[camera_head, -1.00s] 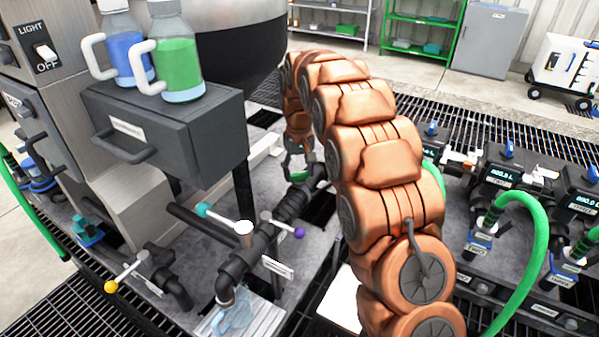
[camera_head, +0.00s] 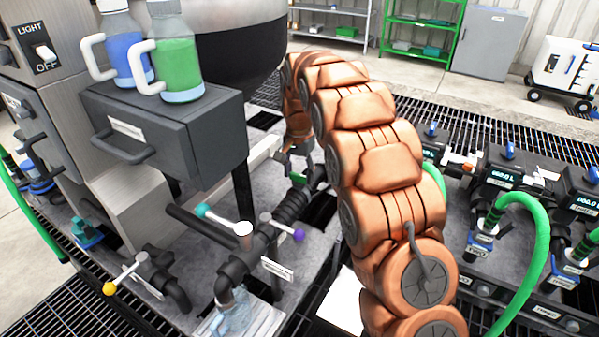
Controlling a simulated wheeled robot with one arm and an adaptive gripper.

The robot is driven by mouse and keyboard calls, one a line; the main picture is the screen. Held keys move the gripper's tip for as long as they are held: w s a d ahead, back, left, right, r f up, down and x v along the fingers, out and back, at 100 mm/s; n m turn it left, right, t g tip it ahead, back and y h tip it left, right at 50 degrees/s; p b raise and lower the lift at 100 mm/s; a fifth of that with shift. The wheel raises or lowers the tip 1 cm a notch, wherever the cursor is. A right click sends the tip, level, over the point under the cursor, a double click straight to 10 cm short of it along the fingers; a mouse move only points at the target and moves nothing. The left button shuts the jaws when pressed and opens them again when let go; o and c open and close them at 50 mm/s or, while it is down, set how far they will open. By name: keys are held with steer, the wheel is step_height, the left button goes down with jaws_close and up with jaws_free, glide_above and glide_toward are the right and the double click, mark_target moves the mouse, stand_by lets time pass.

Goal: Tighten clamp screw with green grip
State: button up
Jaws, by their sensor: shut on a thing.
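My gripper (camera_head: 298,158) is small and far off, beyond the black pipe manifold (camera_head: 265,225), with my arm curving down to it from the right. It is shut on the clamp screw with the green grip. A bit of green (camera_head: 298,178) shows just under the fingers, beside the pipe's far end. The fingers and arm hide most of the screw and its clamp, so its exact turn cannot be made out.
Other screw handles with teal (camera_head: 203,210), purple (camera_head: 298,236) and yellow (camera_head: 110,288) grips stand along the pipes. A grey drawer box (camera_head: 165,130) bears two bottles at left. Metering units (camera_head: 500,175) with green hoses (camera_head: 535,230) stand at right.

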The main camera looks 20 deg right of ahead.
mark_target(299, 174)
steer(key=shift+m, duration=0.4)
steer(key=o, duration=1.2)
steer(key=shift+c, duration=0.2)
step_height(299, 174, up, 12)
stand_by(0.5)
